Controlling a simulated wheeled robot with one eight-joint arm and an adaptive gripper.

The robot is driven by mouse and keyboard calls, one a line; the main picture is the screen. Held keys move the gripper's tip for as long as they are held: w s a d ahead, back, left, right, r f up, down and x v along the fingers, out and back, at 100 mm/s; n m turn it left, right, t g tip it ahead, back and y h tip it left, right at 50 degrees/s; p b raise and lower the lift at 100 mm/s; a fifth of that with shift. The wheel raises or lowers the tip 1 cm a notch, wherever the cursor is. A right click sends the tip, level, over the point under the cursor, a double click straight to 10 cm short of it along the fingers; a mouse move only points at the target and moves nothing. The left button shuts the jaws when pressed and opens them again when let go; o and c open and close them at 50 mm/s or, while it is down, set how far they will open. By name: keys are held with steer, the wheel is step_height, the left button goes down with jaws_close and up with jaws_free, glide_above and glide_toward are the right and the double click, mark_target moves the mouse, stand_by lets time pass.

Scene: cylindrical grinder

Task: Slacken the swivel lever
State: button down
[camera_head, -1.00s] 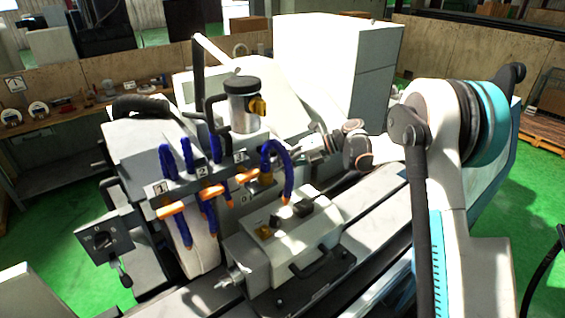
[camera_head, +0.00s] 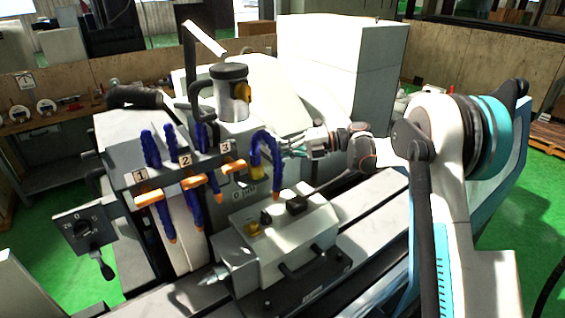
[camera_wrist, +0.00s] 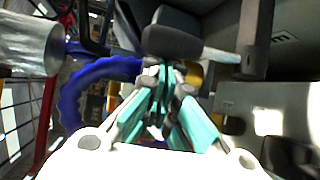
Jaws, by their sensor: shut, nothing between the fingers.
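My gripper (camera_head: 290,147) is shut and empty in the head view, just right of the right-hand blue coolant hose, at the front of the grinder. In the wrist view its teal fingers (camera_wrist: 165,72) come together at the middle. Just beyond their tips is a dark rounded grip (camera_wrist: 172,43) with a pale rod running right from it. It looks like a lever, but I cannot tell for sure that it is the swivel lever. I cannot tell whether the tips touch it. The gripper and hose hide this area in the head view.
A blue hose (camera_wrist: 95,78) curves close left of the fingers. A dark upright bar (camera_wrist: 256,38) stands to their right. The white tailstock-like block (camera_head: 285,240) sits on the table below. A control panel (camera_head: 85,228) with a knob is at the left.

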steer(key=w+d+m+t+y+b, duration=0.1)
steer(key=w+d+m+y+b, duration=0.2)
steer(key=b, duration=0.8)
steer(key=d+m+y, duration=0.2)
steer(key=m+y, duration=0.1)
steer(key=y, duration=0.1)
steer(key=shift+w+d+f+t+b, duration=0.15)
steer(key=shift+w+f+t+b, duration=0.05)
steer(key=shift+w+t+b, duration=0.1)
step_height(320, 180, up, 10)
stand_by(0.4)
